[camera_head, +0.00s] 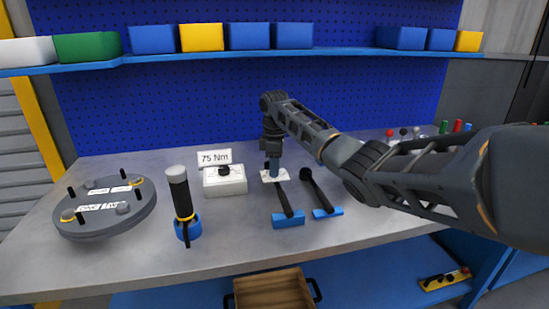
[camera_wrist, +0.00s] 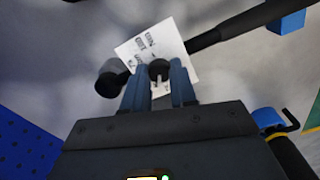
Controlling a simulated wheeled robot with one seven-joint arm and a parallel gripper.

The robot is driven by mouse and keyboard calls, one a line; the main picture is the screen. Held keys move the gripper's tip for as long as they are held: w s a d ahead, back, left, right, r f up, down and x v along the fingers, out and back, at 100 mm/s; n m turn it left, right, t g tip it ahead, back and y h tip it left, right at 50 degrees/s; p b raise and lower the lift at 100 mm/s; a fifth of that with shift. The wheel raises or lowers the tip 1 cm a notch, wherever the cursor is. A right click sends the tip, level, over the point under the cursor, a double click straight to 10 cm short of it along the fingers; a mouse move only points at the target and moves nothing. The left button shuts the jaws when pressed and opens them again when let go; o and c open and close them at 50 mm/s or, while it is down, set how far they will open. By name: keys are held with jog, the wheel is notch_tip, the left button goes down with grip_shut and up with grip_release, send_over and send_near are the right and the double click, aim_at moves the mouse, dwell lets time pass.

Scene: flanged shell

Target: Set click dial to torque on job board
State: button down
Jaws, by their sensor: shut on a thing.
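My gripper (camera_head: 273,172) points straight down over a small white plate (camera_head: 268,178) on the workbench. In the wrist view, my gripper (camera_wrist: 158,82) has its blue fingers on both sides of a small dark round knob, the click dial (camera_wrist: 159,67), and is shut on it. The white plate lies under the dial in the wrist view (camera_wrist: 150,42); its printed markings are too small to read surely. A black tool handle (camera_head: 283,200) runs from the plate toward the bench front. A sign, the job board (camera_head: 214,157), reads "75 Nm".
A white box (camera_head: 225,186) with a black knob stands left of my gripper. A second black tool (camera_head: 317,190) lies just right. A black-handled tool (camera_head: 181,195) stands upright in a blue holder. A round grey flanged part (camera_head: 105,222) is at the left. Bins line the shelf above.

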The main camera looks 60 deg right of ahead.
jog(key=m+p, duration=0.3)
jog(key=shift+r+m, duration=0.25)
jog(key=shift+m, duration=0.05)
jog(key=m+p, duration=0.2)
jog(key=m, duration=0.2)
jog(key=shift+m+p, duration=0.3)
jog(key=shift+p, duration=0.1)
jog(key=m+p, duration=0.1)
jog(key=m, duration=0.3)
jog(key=shift+f+p, duration=0.1)
jog(key=shift+p, duration=0.2)
jog(key=shift+m+p, duration=0.35)
jog(key=shift+m, duration=2.15)
jog(key=c, duration=0.9)
grip_release()
jog(key=shift+f, duration=0.1)
